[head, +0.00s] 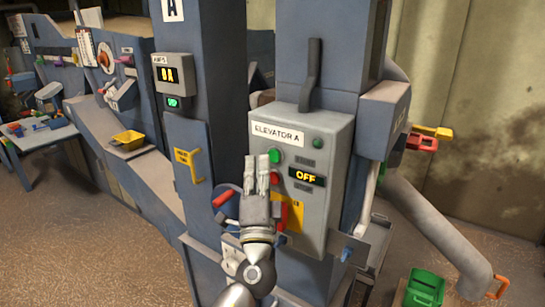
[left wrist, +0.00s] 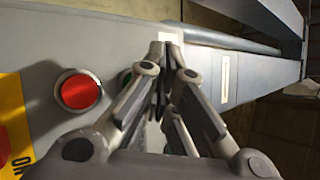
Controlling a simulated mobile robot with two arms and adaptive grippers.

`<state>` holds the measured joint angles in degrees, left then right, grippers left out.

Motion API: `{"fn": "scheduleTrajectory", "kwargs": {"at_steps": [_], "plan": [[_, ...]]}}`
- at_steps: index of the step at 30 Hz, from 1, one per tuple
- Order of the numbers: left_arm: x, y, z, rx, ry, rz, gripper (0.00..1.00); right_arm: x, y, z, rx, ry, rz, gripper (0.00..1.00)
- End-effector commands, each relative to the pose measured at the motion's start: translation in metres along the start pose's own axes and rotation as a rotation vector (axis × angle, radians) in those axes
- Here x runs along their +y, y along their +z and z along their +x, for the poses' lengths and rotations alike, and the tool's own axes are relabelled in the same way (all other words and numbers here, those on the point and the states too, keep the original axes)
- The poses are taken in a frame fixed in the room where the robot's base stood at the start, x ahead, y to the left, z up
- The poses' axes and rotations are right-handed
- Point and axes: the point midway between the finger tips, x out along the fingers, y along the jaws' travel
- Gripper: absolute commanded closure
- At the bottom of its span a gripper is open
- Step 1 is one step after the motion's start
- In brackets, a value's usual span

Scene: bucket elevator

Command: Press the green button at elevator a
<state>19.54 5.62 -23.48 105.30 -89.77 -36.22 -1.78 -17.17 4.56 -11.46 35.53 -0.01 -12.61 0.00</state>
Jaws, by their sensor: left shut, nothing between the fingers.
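The grey control box (head: 335,190) carries the label "ELEVATOR A" (head: 278,134). A round green button (head: 275,156) sits below the label, with a red button (head: 275,179) under it. My left gripper (head: 257,160) is shut and empty, its fingertips just left of the green button in the head view; I cannot tell whether they touch the box. In the left wrist view, the red button (left wrist: 77,92) is plain at left. A sliver of the green button (left wrist: 125,80) shows there, mostly hidden behind a finger of my gripper (left wrist: 168,45). My right gripper is out of view.
The box display (head: 307,178) reads "OFF". A small green lamp (head: 318,143) is at its upper right. A lever handle (head: 311,75) stands above the box. A blue column (head: 205,120) with a "0 A" meter (head: 174,75) stands left. A green bin (head: 425,288) is at lower right.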

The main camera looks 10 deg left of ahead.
Motion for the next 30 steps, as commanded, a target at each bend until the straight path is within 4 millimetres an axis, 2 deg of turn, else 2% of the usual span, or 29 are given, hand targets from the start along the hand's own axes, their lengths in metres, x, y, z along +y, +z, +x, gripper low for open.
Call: {"fn": "scheduleTrajectory", "kwargs": {"at_steps": [30], "plan": [[0.004,-0.004,0.006,0.000,0.000,0.000,1.00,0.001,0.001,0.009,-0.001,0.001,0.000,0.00]]}}
